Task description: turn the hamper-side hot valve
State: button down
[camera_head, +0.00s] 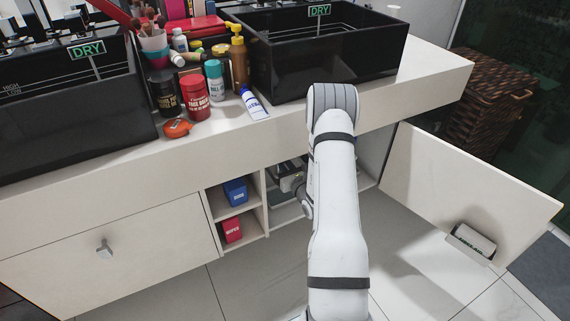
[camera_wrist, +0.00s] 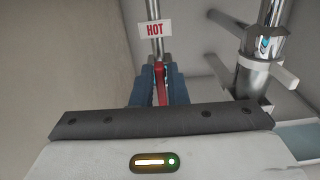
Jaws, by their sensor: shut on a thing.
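The hot valve shows in the wrist view as a red handle (camera_wrist: 161,84) on a vertical metal pipe, below a white tag with red HOT letters (camera_wrist: 155,29). My gripper (camera_wrist: 158,78) has its blue fingers on either side of the red handle and is shut on it. The fingers hide part of the handle and the valve body. In the head view my white arm reaches down into the open cabinet under the right sink (camera_head: 330,55), so the gripper and the valve are hidden there.
A thicker chrome pipe with a grey cross-shaped fitting (camera_wrist: 250,75) stands right of the valve. A cabinet wall (camera_wrist: 75,70) is close on the left. The open cabinet door (camera_head: 465,190) stands right of my arm, with the wicker hamper (camera_head: 487,100) beyond. Shelves (camera_head: 262,205) lie left.

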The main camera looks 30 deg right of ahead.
jog(key=shift+d+m, duration=0.1)
jog(key=shift+m, duration=0.4)
jog(key=shift+d+f+m+p, duration=0.2)
jog(key=shift+m+p, duration=0.5)
jog(key=shift+m, duration=2)
jog(key=shift+d+f+m+p, duration=0.1)
jog(key=shift+f+m+p, duration=0.45)
jog(key=shift+m, duration=2.15)
jog(key=shift+d+f+m+p, duration=0.1)
jog(key=shift+m+p, duration=0.8)
jog(key=shift+m, duration=2.1)
jog(key=c, duration=1.7)
grip_release()
jog(key=shift+c, duration=0.2)
jog(key=shift+o, duration=1.3)
jog(key=shift+d+r, duration=0.1)
jog(key=shift+r, duration=0.05)
jog(key=shift+s, duration=0.1)
